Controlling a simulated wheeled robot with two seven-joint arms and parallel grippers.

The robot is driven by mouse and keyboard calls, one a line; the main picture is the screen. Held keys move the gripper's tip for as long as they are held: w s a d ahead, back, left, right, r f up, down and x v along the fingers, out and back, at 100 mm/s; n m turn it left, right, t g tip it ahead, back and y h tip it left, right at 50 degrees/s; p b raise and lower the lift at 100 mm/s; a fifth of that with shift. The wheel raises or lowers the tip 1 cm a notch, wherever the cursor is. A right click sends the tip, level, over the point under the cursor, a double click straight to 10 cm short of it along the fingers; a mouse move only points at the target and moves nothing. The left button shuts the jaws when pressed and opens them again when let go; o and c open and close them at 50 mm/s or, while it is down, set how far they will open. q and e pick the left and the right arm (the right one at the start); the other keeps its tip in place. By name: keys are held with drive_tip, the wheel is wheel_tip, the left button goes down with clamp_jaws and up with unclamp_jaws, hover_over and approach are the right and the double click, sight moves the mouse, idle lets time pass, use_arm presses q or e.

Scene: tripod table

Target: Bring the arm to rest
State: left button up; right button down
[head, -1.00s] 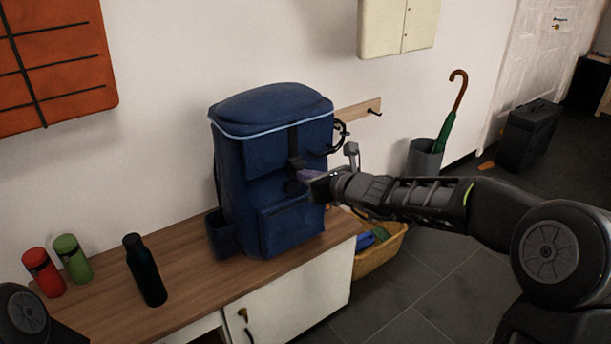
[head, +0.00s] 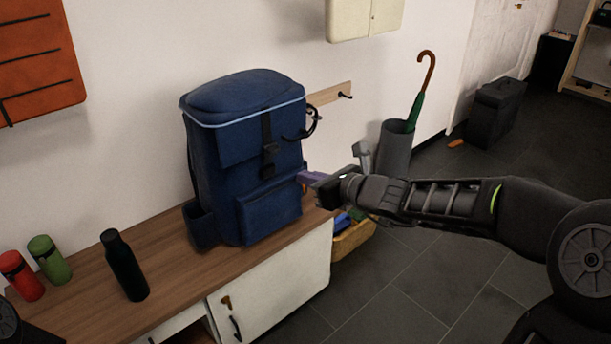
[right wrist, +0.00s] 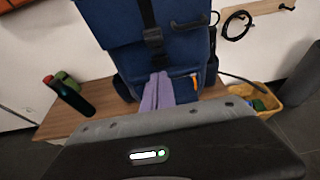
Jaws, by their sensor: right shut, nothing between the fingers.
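My right gripper (head: 312,178) is held out in front of the right side of a blue backpack (head: 245,155), over the right end of the bench. Its purple fingers are together and empty. In the right wrist view the shut fingers (right wrist: 157,92) point at the backpack (right wrist: 155,40), with its front pocket behind them. The backpack stands upright on the wooden bench (head: 165,255), its front strap hanging down with a buckle. My left gripper is not in view.
A dark bottle (head: 124,265), a green one (head: 49,259) and a red one (head: 20,275) stand left on the bench. A yellow basket (head: 355,238) sits on the floor beyond the bench end. An umbrella stand (head: 394,147) is behind my right arm.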

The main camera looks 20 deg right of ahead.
idle(0.3)
